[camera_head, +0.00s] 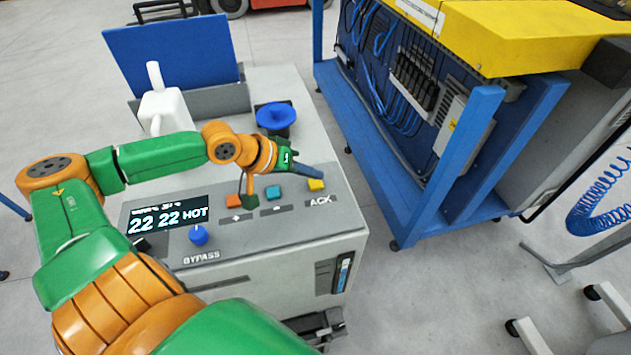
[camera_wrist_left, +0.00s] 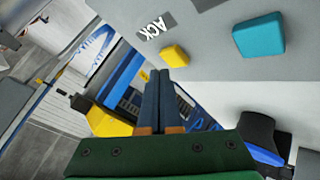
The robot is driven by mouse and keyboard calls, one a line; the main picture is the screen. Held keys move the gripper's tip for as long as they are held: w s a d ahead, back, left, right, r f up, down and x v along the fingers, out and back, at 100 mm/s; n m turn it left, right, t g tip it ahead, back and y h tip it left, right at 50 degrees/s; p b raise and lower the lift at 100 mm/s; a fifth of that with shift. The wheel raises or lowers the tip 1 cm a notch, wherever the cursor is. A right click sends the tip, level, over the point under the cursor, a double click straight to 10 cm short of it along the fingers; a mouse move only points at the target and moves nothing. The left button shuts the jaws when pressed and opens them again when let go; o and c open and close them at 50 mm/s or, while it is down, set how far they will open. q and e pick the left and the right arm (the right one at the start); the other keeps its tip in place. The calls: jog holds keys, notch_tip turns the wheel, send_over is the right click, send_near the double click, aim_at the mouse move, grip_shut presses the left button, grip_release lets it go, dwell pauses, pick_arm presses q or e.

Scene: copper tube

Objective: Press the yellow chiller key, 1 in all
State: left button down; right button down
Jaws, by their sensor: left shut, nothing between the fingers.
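The yellow key (camera_head: 316,185) sits at the right end of the key row on the grey chiller panel, beside the printed word ACK. In the left wrist view the yellow key (camera_wrist_left: 175,55) is just beyond my fingertips, and a gap seems to show between them. My left gripper (camera_head: 318,173) is shut and empty, its fingers pointing toward the yellow key from behind it. It also shows in the left wrist view (camera_wrist_left: 159,75). Whether the fingertips touch the key is not clear. My right gripper is not in view.
A teal key (camera_head: 273,192) and an orange key (camera_head: 234,201) stand left of the yellow one. A blue BYPASS knob (camera_head: 198,235) and a display (camera_head: 168,217) reading "22 22 HOT" are further left. A blue round knob (camera_head: 276,117) and a white jug-like part (camera_head: 163,108) stand behind.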

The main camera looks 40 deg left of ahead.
aim_at(311, 186)
pick_arm(q)
jog(key=shift+f, duration=0.15)
jog(key=shift+f, duration=0.25)
jog(key=shift+f, duration=0.4)
dwell(0.9)
jog(key=shift+r+p, duration=0.8)
jog(key=shift+p, duration=0.4)
notch_tip(311, 186, up, 5)
jog(key=p, duration=0.6)
jog(key=shift+r, duration=0.15)
